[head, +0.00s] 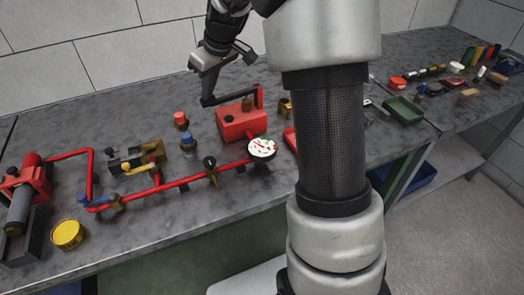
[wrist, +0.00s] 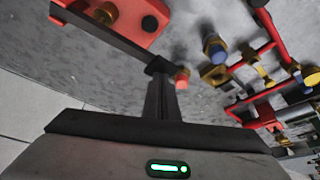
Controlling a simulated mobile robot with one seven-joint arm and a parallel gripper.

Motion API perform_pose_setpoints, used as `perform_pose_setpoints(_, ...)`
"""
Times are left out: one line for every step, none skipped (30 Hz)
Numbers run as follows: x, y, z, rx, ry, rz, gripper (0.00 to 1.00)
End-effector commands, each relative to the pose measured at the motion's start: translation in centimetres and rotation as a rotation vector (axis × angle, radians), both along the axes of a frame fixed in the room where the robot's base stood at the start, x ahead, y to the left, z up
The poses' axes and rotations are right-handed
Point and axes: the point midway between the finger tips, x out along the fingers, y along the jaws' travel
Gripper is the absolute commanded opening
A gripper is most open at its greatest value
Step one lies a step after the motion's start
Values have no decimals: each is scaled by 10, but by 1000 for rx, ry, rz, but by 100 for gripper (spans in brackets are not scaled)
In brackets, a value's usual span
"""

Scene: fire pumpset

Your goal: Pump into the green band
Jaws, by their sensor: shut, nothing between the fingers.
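The red hand pump (head: 240,120) stands on the bench. Its lever (head: 234,94) has a black end pointing left and also crosses the upper left of the wrist view (wrist: 110,35). My gripper (head: 206,92) is at the lever's black end; its dark fingers, together in the wrist view (wrist: 161,85), meet the end there. I cannot tell whether they touch it. The round white gauge (head: 262,148) is in front of the pump on the red pipe (head: 190,182). Its needle and green band are too small to read.
Brass-and-blue (head: 187,142) and brass-and-red (head: 181,120) fittings stand left of the pump. A yellow round container (head: 67,234) sits at the front left. A green tray (head: 403,110) lies at right. My arm hides the middle of the bench.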

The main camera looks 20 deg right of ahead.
Motion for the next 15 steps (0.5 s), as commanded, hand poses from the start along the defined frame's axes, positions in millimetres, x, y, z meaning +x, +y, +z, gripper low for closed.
perform_pose_setpoints(0, -1, -7, -1, 2, -1, 0)
perform_pose_setpoints(0, -1, -9, -1, 2, -1, 0)
perform_pose_setpoints(0, -1, -11, -1, 2, -1, 0)
perform_pose_setpoints(0, -1, -13, -1, 2, -1, 0)
perform_pose_setpoints(0, -1, -15, -1, 2, -1, 0)
perform_pose_setpoints(0, -1, -17, -1, 2, -1, 0)
perform_pose_setpoints(0, -1, -19, -1, 2, -1, 0)
perform_pose_setpoints(0, -1, -21, -1, 2, -1, 0)
perform_pose_setpoints(0, -1, -23, -1, 2, -1, 0)
perform_pose_setpoints(0, -1, -25, -1, 2, -1, 0)
perform_pose_setpoints(0, -1, -27, -1, 2, -1, 0)
perform_pose_setpoints(0, -1, -29, -1, 2, -1, 0)
perform_pose_setpoints(0, -1, -31, -1, 2, -1, 0)
perform_pose_setpoints(0, -1, -33, -1, 2, -1, 0)
perform_pose_setpoints(-1, -1, -35, -1, 2, -1, 0)
